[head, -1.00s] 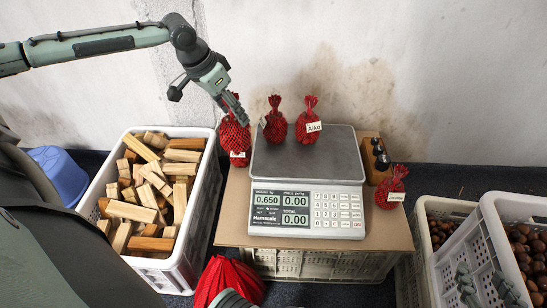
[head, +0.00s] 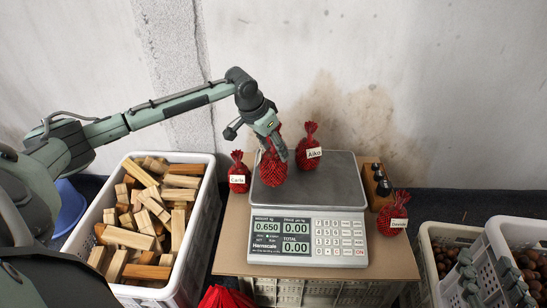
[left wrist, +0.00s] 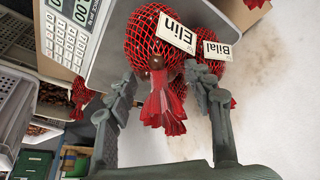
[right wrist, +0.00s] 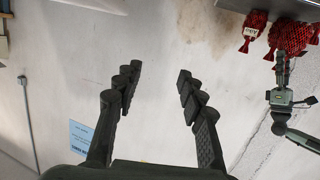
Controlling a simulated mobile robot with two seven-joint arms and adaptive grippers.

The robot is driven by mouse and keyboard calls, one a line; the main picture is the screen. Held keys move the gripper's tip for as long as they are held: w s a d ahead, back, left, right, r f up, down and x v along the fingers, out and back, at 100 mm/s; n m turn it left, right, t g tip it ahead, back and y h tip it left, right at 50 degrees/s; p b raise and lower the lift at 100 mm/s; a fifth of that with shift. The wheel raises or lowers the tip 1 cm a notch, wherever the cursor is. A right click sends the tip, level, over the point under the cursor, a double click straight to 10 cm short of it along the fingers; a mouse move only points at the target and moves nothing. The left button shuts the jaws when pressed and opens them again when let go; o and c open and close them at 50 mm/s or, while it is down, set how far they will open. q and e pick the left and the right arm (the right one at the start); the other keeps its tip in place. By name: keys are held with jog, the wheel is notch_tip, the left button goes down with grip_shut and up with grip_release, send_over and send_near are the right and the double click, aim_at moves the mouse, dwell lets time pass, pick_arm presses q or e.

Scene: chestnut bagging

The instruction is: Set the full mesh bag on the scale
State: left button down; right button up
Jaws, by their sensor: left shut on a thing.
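A full red mesh bag labelled Elin (left wrist: 150,50) is in my left gripper (head: 275,147), gripped by its neck, with the fingers on either side in the left wrist view. In the head view this bag (head: 271,172) hangs upright over the left part of the scale plate (head: 335,190); I cannot tell whether it touches. The scale (head: 308,238) reads 0.650. A bag labelled Aiko (head: 309,155) stands on the plate. One labelled Bilal (left wrist: 208,62) is close behind Elin, mostly hidden in the head view. My right gripper (right wrist: 157,78) is open and empty.
A bag labelled Carla (head: 239,168) stands left of the scale, and one labelled Davide (head: 396,212) right of it. A dark-knobbed wooden block (head: 372,180) is beside the scale. A crate of wood blocks (head: 205,215) is left; chestnut crates (head: 425,240) are right. The front plate is clear.

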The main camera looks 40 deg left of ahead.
aim_at(271, 152)
pick_arm(q)
notch_tip(271, 152, down, 3)
jog(key=shift+r, duration=0.2)
jog(key=shift+f, duration=0.2)
pick_arm(e)
jog(key=r, duration=0.1)
jog(key=a+r+t, duration=0.1)
jog(key=r+y, duration=0.1)
jog(key=shift+a+r+t, duration=0.1)
jog(key=shift+a+t, duration=0.2)
pick_arm(q)
jog(key=c, duration=0.6)
grip_release()
jog(key=shift+f, duration=0.1)
pick_arm(e)
jog(key=shift+d, duration=0.1)
